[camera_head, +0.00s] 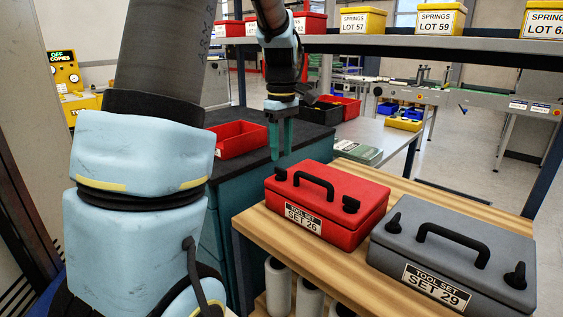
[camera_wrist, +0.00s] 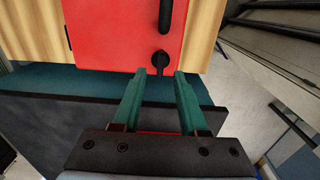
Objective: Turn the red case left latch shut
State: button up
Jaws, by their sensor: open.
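The red case (camera_head: 335,225), labelled TOOL SET 26, lies closed-lidded on a wooden bench with a black handle (camera_head: 315,182) on top. Its left latch (camera_head: 281,174) is a small black knob near the lid's left end; in the wrist view the latch (camera_wrist: 160,60) shows beside the handle's end. Its right latch (camera_head: 350,204) is also black. My gripper (camera_head: 281,155) points down just above the left latch. In the wrist view its green fingers (camera_wrist: 165,73) are apart and empty, with the latch just beyond their tips. I cannot tell whether they touch it.
A grey case (camera_head: 450,255), TOOL SET 29, stands close to the right of the red case. The wooden bench (camera_head: 260,235) has a bare strip at its left. A red bin (camera_head: 238,138) sits on the dark counter behind. A shelf (camera_head: 400,46) with yellow bins crosses above.

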aim_at(281, 168)
jog(key=shift+a+f, duration=0.1)
jog(key=shift+f, duration=2.15)
grip_shut()
